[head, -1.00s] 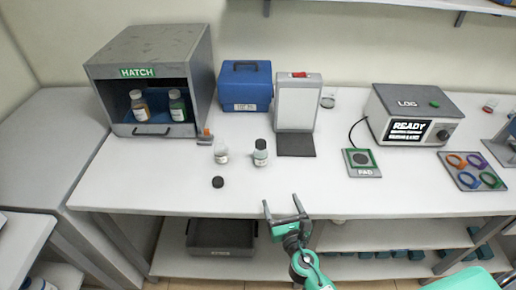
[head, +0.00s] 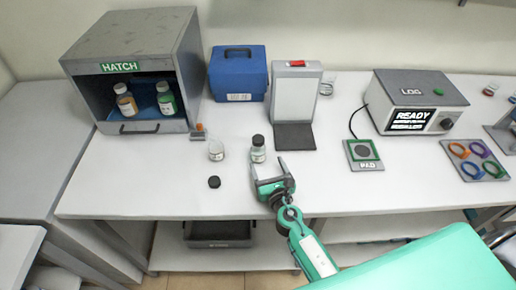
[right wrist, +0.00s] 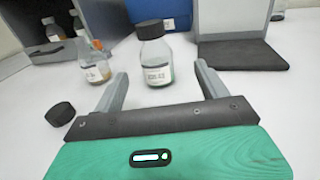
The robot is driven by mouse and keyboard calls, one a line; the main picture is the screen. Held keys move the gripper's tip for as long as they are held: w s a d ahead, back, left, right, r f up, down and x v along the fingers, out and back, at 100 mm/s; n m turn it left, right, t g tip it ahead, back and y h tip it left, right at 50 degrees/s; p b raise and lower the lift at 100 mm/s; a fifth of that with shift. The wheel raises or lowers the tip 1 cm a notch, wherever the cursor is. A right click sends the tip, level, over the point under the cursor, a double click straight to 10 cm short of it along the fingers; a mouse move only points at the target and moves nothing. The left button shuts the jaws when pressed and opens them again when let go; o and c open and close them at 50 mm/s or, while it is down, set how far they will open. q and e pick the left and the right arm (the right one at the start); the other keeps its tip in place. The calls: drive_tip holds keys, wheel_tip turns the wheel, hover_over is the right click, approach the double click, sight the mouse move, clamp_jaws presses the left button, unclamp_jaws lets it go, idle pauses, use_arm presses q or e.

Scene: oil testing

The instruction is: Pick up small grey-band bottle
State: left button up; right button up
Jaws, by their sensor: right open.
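A small clear bottle with a black cap and white label (head: 258,150) stands upright on the table. My right gripper (head: 268,168) is open and empty, just in front of this bottle. In the right wrist view its fingers (right wrist: 161,74) point at the bottle, which stands between and slightly beyond the tips. An uncapped clear bottle (head: 216,151) stands to its left, with a loose black cap (head: 214,182) in front. My left gripper is not in view.
The grey hatch box (head: 135,65) at the left holds two bottles. A blue case (head: 238,75) and a white stand with a dark base (head: 294,136) are behind. The table's front edge is near.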

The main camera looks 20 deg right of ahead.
sight(260, 154)
drive_tip(key=w, duration=0.3)
drive_tip(key=shift+w+d, duration=0.1)
drive_tip(key=shift+w+a+p, duration=0.15)
drive_tip(key=shift+w, duration=1.25)
drive_tip(key=shift+w+a+p, duration=0.15)
drive_tip(key=shift+w, duration=1.2)
drive_tip(key=shift+c, duration=0.2)
drive_tip(key=c, duration=1)
